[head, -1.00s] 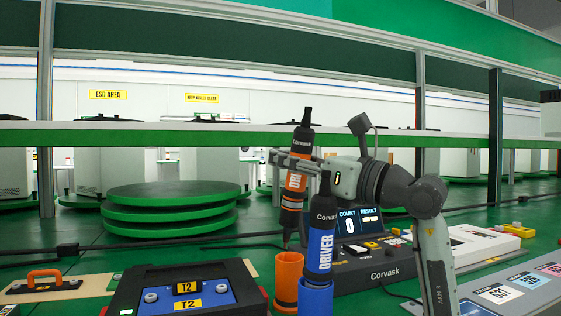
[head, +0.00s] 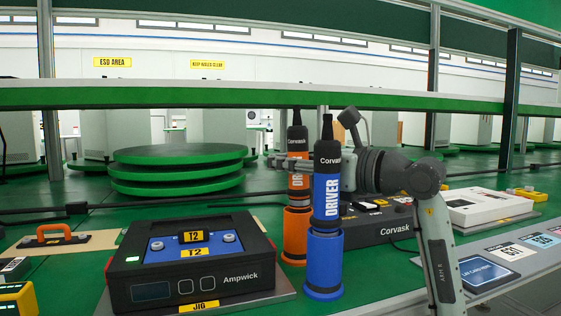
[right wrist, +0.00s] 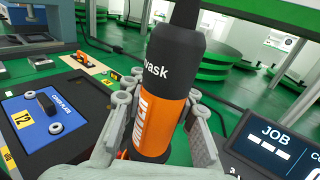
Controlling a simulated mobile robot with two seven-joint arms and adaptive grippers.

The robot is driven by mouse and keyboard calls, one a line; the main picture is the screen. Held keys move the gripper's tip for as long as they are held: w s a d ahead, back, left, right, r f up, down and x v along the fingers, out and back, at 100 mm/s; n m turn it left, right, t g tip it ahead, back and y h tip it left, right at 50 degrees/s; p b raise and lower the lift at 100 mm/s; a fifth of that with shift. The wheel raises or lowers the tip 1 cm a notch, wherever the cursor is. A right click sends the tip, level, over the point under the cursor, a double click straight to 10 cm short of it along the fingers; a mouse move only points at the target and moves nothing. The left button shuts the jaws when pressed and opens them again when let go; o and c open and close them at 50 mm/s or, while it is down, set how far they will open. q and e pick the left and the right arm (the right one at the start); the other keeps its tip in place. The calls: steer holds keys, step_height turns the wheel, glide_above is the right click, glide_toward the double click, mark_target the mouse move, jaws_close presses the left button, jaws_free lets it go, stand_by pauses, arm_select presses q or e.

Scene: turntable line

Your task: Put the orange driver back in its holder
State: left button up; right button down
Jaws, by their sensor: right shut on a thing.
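The orange driver (head: 298,182), with a black top, stands upright over the orange holder (head: 296,238), its lower end hidden inside the holder's rim. My right gripper (head: 284,163) is shut around the driver's upper body. In the right wrist view the orange driver (right wrist: 160,115) fills the space between the two grey fingers, tilted in the picture. The blue driver (head: 326,185) stands in its blue holder (head: 324,265) in front and to the right, partly covering the orange one. My left gripper is out of view.
A black jig (head: 225,262) with a blue plate stands left of the holders. The Corvask counter box (head: 390,228) is behind my right arm. Stacked green turntables (head: 178,172) stand at the back. A board with an orange handle (head: 55,240) lies far left.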

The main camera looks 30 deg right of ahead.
steer(key=c, duration=1.1)
jaws_free()
steer(key=shift+s+d+r, duration=0.1)
steer(key=shift+c, duration=0.2)
steer(key=v, duration=1.2)
